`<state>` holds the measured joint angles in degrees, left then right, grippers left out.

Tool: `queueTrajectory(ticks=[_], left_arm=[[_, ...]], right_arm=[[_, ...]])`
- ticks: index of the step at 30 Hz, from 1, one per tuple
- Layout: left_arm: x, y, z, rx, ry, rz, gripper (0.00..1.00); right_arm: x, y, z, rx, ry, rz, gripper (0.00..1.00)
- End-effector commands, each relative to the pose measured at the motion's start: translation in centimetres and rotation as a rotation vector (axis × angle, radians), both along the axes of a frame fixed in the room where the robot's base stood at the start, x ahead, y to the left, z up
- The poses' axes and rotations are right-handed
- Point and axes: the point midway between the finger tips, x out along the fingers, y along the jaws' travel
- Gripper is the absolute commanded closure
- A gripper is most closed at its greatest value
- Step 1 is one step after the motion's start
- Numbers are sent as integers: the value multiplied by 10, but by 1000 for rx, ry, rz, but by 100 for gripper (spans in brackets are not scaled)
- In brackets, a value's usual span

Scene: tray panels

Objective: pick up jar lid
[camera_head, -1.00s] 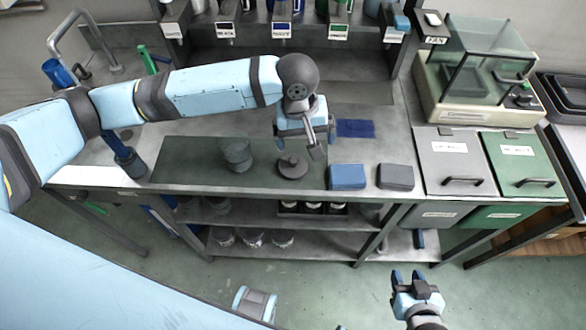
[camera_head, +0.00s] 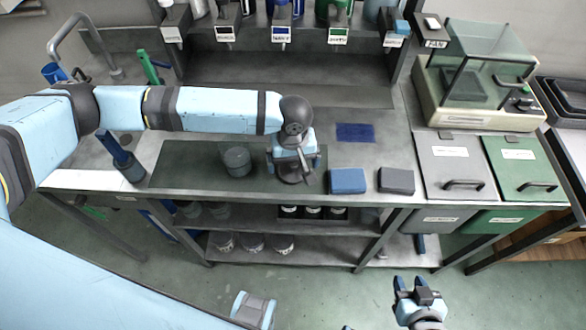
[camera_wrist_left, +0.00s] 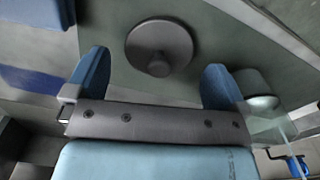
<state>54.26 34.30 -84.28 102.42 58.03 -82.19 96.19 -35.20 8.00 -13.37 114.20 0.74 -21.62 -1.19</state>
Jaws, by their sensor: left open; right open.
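The jar lid is a dark grey disc with a round knob. It lies on the dark green mat (camera_head: 190,180) and shows whole in the left wrist view (camera_wrist_left: 160,50). In the head view the lid (camera_head: 291,176) is partly hidden under my left gripper (camera_head: 294,170). My left gripper is open above the lid; in the wrist view its blue fingers (camera_wrist_left: 153,82) are on either side, with the lid ahead between them and apart from both. A grey jar (camera_head: 237,163) stands on the mat to the left of the lid. My right gripper (camera_head: 412,282) is open and empty, low in front of the bench.
A blue block (camera_head: 347,181) and a dark grey block (camera_head: 396,181) lie right of the lid. A blue cloth (camera_head: 355,132) lies behind them. Grey (camera_head: 455,160) and green (camera_head: 525,163) lidded bins stand at the right.

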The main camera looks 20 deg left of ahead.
Motion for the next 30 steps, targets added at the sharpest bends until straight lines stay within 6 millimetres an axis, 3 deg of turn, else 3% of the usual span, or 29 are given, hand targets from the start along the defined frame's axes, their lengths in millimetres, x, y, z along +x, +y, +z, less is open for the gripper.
queueTrajectory(ticks=[6,14,20,30], left_arm=[[-1,-1,-27,0,0,-1,0],[-1,0,-30,-1,0,-1,0],[-1,0,-30,-1,0,-1,44],[-1,0,-27,-2,-1,-1,44]], right_arm=[[0,1,1,1,0,2,57],[0,1,1,2,0,3,57],[0,1,1,2,0,3,57],[0,1,1,1,0,2,57]])
